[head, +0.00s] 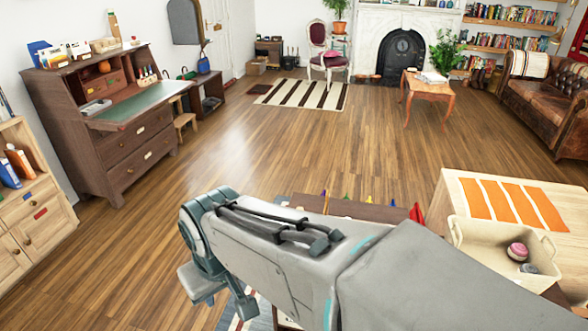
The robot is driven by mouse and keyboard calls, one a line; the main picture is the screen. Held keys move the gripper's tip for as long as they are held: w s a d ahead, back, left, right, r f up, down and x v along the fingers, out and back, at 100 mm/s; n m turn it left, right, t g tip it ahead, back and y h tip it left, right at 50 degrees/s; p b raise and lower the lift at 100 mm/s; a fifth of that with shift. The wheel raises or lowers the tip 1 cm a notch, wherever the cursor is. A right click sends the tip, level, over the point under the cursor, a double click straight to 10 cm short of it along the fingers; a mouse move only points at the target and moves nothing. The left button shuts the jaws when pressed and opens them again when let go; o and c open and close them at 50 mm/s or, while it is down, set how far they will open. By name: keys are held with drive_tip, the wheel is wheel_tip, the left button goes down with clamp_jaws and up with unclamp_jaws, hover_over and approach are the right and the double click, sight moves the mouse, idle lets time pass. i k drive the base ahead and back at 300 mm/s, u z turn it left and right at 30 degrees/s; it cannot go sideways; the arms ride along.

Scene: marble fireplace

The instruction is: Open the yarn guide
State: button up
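I cannot make out a yarn guide for certain in the head view. A cream basket (482,244) at the lower right holds a pink and purple ball (517,251) and a small grey item (528,268). Behind my arm is a dark brown surface (350,208) with small coloured items along its far edge, and my arm hides much of it. My grey arm reaches in from the lower right and bends down at its far end. I see no gripper fingertips.
A light wooden cabinet (450,207) with an orange-striped cloth (512,203) stands at right. A dark writing desk (120,155) and a light bookcase (28,205) stand at left. A small wooden table (430,90) is farther back. The middle wooden floor (270,140) is clear.

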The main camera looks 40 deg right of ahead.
sight(325, 211)
drive_tip(key=z, duration=0.85)
drive_tip(key=i, duration=0.85)
drive_tip(key=z, duration=0.95)
